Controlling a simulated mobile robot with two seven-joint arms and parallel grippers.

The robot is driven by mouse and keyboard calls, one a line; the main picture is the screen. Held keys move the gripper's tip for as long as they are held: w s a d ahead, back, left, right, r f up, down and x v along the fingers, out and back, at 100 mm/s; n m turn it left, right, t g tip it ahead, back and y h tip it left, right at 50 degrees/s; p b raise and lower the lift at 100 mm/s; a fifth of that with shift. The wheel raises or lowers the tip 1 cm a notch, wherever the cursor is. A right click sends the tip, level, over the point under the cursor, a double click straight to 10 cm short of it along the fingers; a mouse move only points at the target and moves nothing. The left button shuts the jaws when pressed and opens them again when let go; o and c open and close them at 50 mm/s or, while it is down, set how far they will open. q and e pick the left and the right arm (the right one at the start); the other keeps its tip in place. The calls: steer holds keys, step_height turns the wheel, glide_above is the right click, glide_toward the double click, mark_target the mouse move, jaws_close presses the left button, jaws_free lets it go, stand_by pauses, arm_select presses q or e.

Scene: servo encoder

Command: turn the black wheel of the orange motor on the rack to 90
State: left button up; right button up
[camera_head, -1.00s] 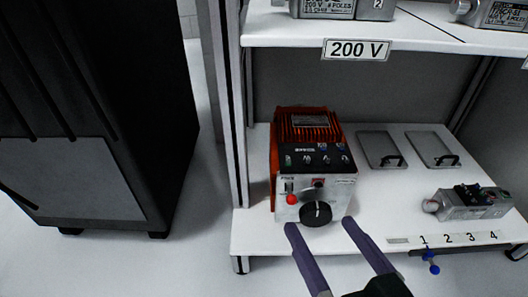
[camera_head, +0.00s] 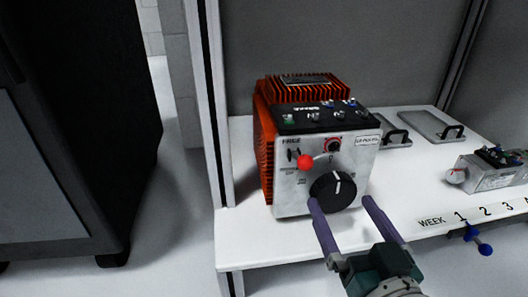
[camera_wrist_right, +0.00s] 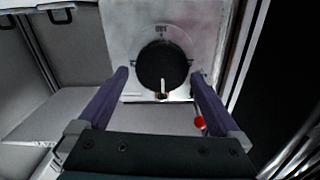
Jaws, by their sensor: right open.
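The orange motor (camera_head: 264,140) with a silver front panel (camera_head: 293,198) stands on the white shelf at the rack's left end. Its black wheel (camera_head: 333,191) sits low on the front panel, with a white pointer mark aimed roughly up in the head view. My right gripper (camera_head: 341,200) is open in front of the motor, its purple fingers on either side of the wheel. In the right wrist view the wheel (camera_wrist_right: 163,66) lies between and beyond the fingertips, apart from them, with its pointer at the bottom of that picture. My left gripper is not in view.
A red knob (camera_head: 305,162) sticks out of the panel at the wheel's upper left. Flat plates with black handles (camera_head: 397,137) and a small grey motor (camera_head: 492,174) are to the right. A blue-knobbed lever (camera_head: 484,248) hangs at the shelf edge. A black cabinet (camera_head: 75,120) stands left.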

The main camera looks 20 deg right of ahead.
mark_target(337, 197)
steer(key=b+x, duration=0.1)
steer(key=x, duration=0.2)
steer(key=shift+w, duration=0.4)
steer(key=shift+s, duration=0.1)
steer(key=shift+c, duration=0.2)
steer(key=c, duration=1)
